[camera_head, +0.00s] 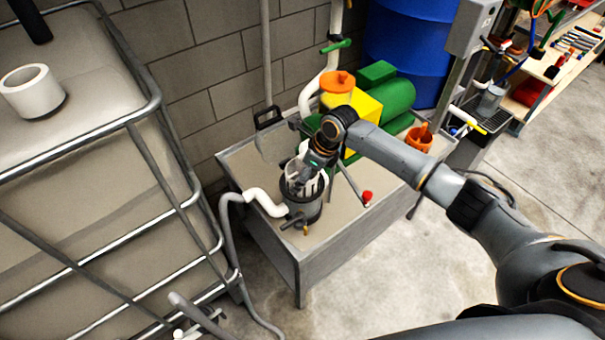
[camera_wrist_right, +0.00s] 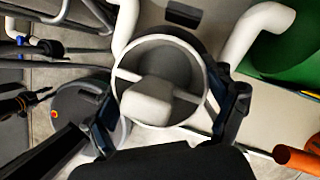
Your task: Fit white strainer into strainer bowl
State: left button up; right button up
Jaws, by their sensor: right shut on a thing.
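The white strainer (camera_wrist_right: 125,104) is a round white ring with crossbars, held between the two dark fingers of my right gripper (camera_wrist_right: 168,115) in the wrist view. In the head view my right gripper (camera_head: 313,160) points down over the strainer bowl (camera_head: 303,208), a dark grey cylinder on the metal bench. The white strainer (camera_head: 296,175) shows at the bowl's mouth, partly covered by the gripper and the rim. How deep it sits in the bowl I cannot tell.
White pipes (camera_head: 268,203) run close to the bowl. A green and yellow pump (camera_head: 367,107) stands behind it on the bench (camera_head: 345,228). A caged tank (camera_head: 80,120) with a white cylinder (camera_head: 33,92) on top fills the left. Concrete floor (camera_head: 375,283) in front is open.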

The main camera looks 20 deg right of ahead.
jog(key=shift+f, duration=0.15)
jog(key=shift+f, duration=0.15)
jog(key=shift+f+p, duration=0.4)
jog(key=shift+p, duration=0.05)
jog(key=o, duration=1)
jog(key=shift+o, duration=0.2)
jog(key=shift+w+r+b, duration=0.1)
jog(key=shift+r+b, duration=0.25)
jog(key=shift+b, duration=0.15)
jog(key=p+v, duration=0.1)
jog(key=v, duration=1.1)
jog(key=shift+r, duration=0.25)
